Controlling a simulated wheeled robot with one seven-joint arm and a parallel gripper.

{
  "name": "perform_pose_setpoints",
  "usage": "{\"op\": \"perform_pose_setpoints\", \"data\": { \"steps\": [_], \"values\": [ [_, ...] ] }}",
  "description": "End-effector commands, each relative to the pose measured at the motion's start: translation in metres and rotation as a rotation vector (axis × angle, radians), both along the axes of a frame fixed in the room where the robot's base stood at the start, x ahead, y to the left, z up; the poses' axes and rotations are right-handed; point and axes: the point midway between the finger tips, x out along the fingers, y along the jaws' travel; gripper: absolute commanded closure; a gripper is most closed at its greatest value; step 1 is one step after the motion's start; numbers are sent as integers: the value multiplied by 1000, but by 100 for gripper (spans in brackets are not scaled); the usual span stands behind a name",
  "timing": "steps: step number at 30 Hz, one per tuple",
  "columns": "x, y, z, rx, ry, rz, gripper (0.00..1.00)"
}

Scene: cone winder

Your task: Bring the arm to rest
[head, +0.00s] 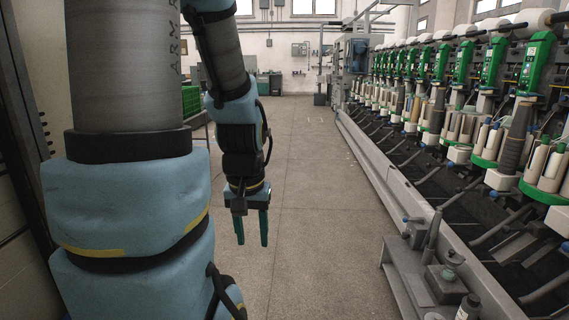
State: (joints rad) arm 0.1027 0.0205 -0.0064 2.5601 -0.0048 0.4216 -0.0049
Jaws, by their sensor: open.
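My gripper (251,228) hangs at the end of my arm, left of the middle of the head view. Its two dark green fingers point down over the floor and stand apart. Nothing shows between them. My arm is folded: its large blue and grey links fill the left of the view, and the forearm comes down to the gripper. The gripper touches nothing that I can see.
The cone winder (482,140) runs along the right with green heads and several bobbins. A low grey ledge (408,283) with small items stands at its near end. A green crate (191,101) is behind my arm. The concrete floor (315,210) between is clear.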

Motion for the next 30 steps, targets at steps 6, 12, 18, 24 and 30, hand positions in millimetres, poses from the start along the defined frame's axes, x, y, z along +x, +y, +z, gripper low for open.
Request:
{"op": "perform_pose_setpoints", "data": {
  "steps": [6, 12, 18, 24, 30],
  "values": [
    [0, 0, 88, 0, 0, 0, 53],
    [0, 0, 143, 0, 0, 0, 53],
    [0, 0, 170, 0, 1, 0, 53],
    [0, 0, 172, 0, 0, 0, 53],
    [0, 0, 171, 0, 0, 0, 53]
  ]
}}
